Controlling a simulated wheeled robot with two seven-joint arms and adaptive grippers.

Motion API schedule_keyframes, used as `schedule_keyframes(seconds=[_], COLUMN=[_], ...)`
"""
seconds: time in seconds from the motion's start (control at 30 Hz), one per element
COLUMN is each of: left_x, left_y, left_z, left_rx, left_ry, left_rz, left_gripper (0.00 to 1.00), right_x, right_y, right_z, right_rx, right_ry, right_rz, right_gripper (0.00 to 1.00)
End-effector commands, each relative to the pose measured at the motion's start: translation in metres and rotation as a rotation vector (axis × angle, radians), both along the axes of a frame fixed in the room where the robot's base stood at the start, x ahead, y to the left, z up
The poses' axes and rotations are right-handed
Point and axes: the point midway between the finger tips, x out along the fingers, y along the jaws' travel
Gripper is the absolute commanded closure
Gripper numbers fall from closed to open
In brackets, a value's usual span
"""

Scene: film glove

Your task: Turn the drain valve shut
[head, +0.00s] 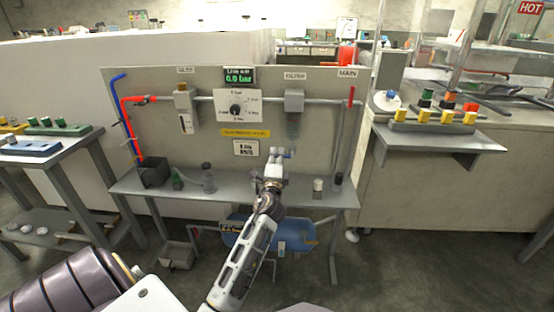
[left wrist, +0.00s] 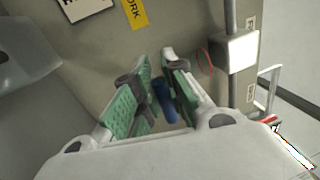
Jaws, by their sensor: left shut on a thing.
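My left gripper (head: 279,156) is in front of the upright panel (head: 200,145), just above the grey bench, below the hanging filter unit (head: 294,105). In the left wrist view its green-padded fingers (left wrist: 156,64) are shut on a small blue handle (left wrist: 166,101), which lies between the pads. The handle looks like the drain valve's lever, but the valve body is hidden by the fingers, so its angle cannot be read. In the head view the gripper hides the handle. My right gripper is not in view.
The display (head: 239,75) reads 0.0 bar. A red upright lever (head: 351,95) is under the MAIN label. A side shelf (head: 440,137) is at right.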

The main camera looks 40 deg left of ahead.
Motion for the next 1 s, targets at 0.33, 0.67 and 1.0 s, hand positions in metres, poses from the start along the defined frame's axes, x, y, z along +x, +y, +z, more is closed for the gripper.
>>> schedule_keyframes(seconds=[0.33, 0.67, 1.0], left_x=[-0.0001, -0.0002, -0.0001], left_y=[0.0002, 0.0002, 0.0001], left_z=[-0.0046, -0.0047, -0.0033], left_rx=[-0.041, -0.042, -0.039], left_ry=[-0.020, -0.020, -0.022], left_rz=[0.001, 0.001, 0.000], left_gripper=[1.00, 0.86, 0.65], right_x=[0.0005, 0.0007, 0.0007], right_y=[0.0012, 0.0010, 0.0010], right_z=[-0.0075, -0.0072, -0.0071], right_rx=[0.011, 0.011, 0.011], right_ry=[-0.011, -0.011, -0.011], right_rz=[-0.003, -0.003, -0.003], right_gripper=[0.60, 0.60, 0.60])
